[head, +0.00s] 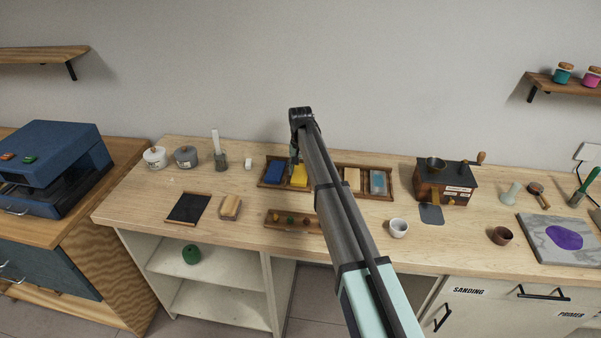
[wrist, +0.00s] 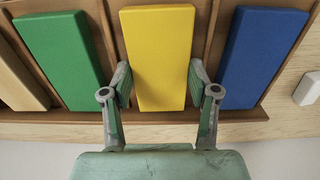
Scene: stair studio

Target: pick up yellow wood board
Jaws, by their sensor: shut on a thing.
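The yellow wood board (wrist: 157,60) lies in a compartment of the wooden tray (wrist: 216,30), between a green board (wrist: 62,62) and a blue board (wrist: 262,58). My gripper (wrist: 161,90) has one finger on each side of the yellow board's near end and is shut on it. In the head view the yellow board (head: 299,176) shows in the tray beside the blue board (head: 274,172). My arm crosses the tray there and hides the compartment to the right of the yellow board. The fingertips are too small to make out in the head view.
A shallow tray with small round things (head: 271,217) stands in front. A white cup (head: 399,228) and a box with a crank (head: 444,186) stand to the right. A dark slate (head: 188,208) and a brush-like block (head: 230,207) lie to the left, with bare bench around them.

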